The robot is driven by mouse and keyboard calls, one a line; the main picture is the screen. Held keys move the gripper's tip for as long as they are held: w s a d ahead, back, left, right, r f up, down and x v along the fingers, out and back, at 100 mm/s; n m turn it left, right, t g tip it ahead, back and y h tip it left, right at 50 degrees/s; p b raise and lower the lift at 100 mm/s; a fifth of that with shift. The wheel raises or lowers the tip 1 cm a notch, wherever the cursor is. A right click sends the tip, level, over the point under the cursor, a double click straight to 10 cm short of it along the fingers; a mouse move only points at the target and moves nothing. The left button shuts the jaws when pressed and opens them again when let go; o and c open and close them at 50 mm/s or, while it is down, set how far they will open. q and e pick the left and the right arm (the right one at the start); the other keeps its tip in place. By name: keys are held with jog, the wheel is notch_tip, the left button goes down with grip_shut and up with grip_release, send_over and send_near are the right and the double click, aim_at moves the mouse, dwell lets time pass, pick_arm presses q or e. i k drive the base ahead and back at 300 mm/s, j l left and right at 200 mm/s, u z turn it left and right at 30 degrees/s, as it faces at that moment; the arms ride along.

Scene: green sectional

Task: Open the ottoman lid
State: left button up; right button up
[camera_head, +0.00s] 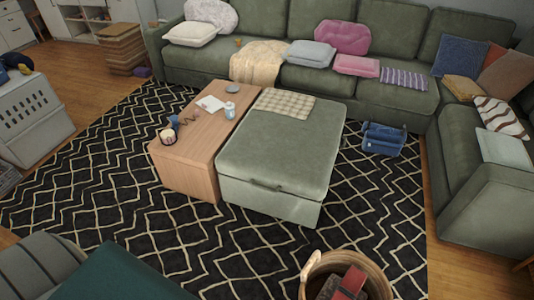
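The green ottoman (276,156) stands on the patterned rug in the middle of the head view. Its lid lies flat and looks shut. A small handle or pull tab (268,185) shows at the lid's front edge. A folded checked cloth (286,103) lies on the far end of the lid. Neither of my grippers is in view.
A wooden coffee table (205,135) with small items stands against the ottoman's left side. A blue bag (383,139) sits on the rug to its right. A wicker basket (375,275) is at the front right. The green sectional (405,95) bounds the back and right. Bare rug (240,250) lies before the ottoman.

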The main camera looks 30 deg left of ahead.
aim_at(278, 156)
jog(key=u, duration=0.9)
